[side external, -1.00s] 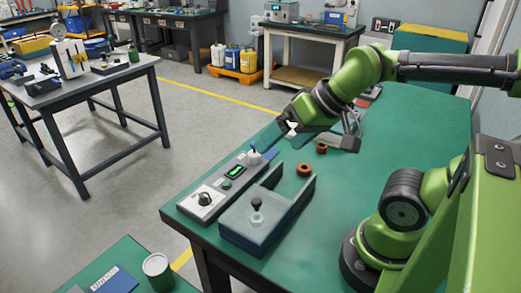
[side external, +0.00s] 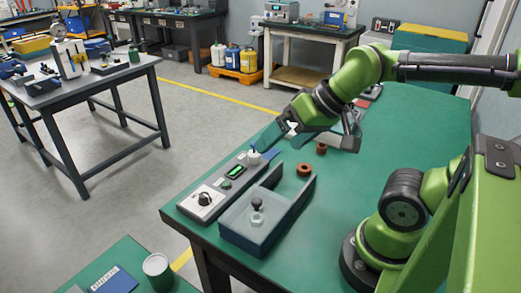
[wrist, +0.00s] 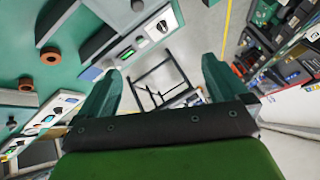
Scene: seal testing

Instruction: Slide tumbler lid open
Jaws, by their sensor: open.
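A blue-grey box (side external: 265,233) with a flat translucent lid (side external: 243,212) sits near the front edge of the green table. A black knob (side external: 257,203) stands on the lid, with a pale ring-like shape visible beneath it. The lid covers the near part of the box, and two rails run back from it. My gripper (side external: 300,142) is open and empty, above the table and well behind the box, not touching it. Its two green fingers (wrist: 160,66) stand wide apart in the wrist view. I cannot clearly make out the lid there.
A grey control panel (side external: 213,196) with a dial and green display runs along the box's left side. Two brown rings, one nearer (side external: 304,170) and one farther (side external: 321,148), lie behind the box. The table's right side (side external: 410,130) is mostly clear.

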